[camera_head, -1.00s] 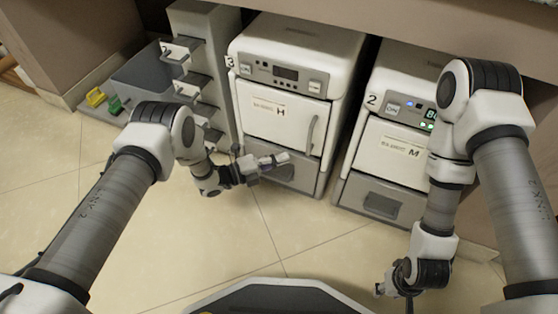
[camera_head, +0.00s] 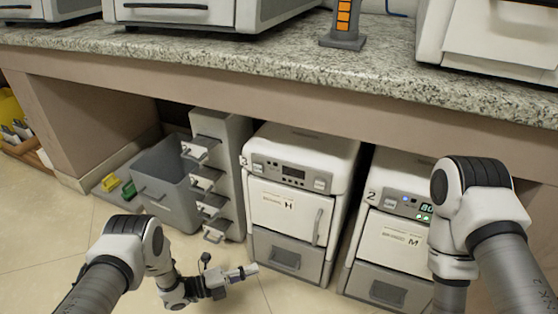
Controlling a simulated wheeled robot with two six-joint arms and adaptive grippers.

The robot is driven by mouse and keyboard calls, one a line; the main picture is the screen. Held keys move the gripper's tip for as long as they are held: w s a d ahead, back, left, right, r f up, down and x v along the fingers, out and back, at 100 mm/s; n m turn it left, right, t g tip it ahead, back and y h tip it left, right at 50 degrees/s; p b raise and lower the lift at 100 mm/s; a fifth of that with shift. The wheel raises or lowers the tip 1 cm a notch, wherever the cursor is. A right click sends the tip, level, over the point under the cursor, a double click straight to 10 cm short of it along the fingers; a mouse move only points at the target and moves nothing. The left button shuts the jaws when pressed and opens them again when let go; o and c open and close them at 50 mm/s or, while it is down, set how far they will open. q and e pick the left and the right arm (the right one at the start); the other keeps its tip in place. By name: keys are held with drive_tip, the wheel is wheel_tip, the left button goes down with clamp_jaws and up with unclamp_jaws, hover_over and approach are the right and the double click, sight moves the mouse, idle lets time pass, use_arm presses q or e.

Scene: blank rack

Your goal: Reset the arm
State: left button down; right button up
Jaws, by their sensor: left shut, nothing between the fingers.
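My left arm comes in from the lower left. Its gripper (camera_head: 240,273) is shut and empty, low over the floor, pointing right in front of the white machine marked H (camera_head: 285,210). It looks apart from the machine. My right arm stands at the right in front of the machine marked M (camera_head: 392,245). It bends downward and its gripper is out of the picture, below the lower edge.
A granite counter (camera_head: 250,58) runs above the machines, with more white machines and an orange-and-grey stand (camera_head: 344,24) on it. A grey rack (camera_head: 222,165) with several handles and a grey bin (camera_head: 165,185) stand left. Tiled floor (camera_head: 40,245) is clear at lower left.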

use_arm(q)
wheel_tip(320, 180, up, 10)
drive_tip(key=w+n+t+y+p, duration=0.2)
drive_tip(key=n+p, duration=0.2)
drive_tip(key=p, duration=0.1)
drive_tip(key=s+a+f+n+g+y+p, duration=0.1)
drive_tip(key=s+a+f+n+g+y, duration=0.3)
drive_tip(key=s+n, duration=0.6)
drive_tip(key=s+a+r+n+g+y, duration=0.1)
drive_tip(key=s+a+n+g+y, duration=0.1)
drive_tip(key=s+a+n+y, duration=0.75)
drive_tip(key=s+a+f+n+g+y+p, duration=0.15)
drive_tip(key=s+n+g, duration=0.25)
drive_tip(key=s+n, duration=0.65)
wheel_tip(320, 180, up, 38)
drive_tip(key=s+m+p, duration=0.2)
drive_tip(key=p, duration=3.5)
drive_tip(key=shift+d+m+h, duration=0.3)
